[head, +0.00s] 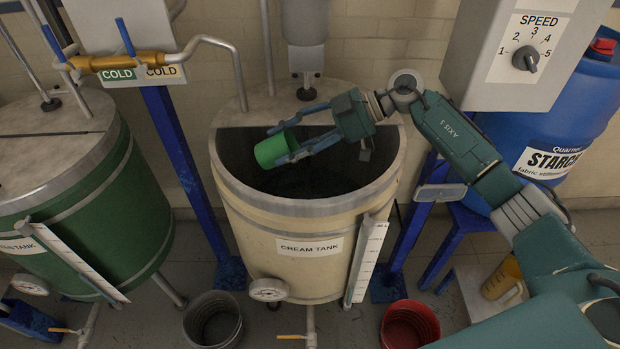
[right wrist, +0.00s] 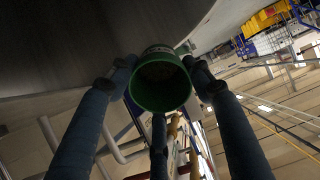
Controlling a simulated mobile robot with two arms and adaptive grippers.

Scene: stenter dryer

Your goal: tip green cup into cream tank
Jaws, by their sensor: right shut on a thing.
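The green cup (head: 270,151) is held over the half-open top of the cream tank (head: 265,222), near the left part of the opening. My right gripper (head: 281,145) reaches in from the right and is shut on the cup, with a finger on either side. The cup is tilted well over. The right wrist view shows the cup (right wrist: 160,92) between the fingers (right wrist: 160,68), with a dark round end inside a green rim. I cannot tell whether anything is left in it. The tank's inside is dark. My left gripper is not in view.
A grey box with a speed dial (head: 525,56) and a blue starch drum (head: 570,115) are at the right. A dark bucket (head: 213,320) and a red bucket (head: 409,325) stand on the floor.

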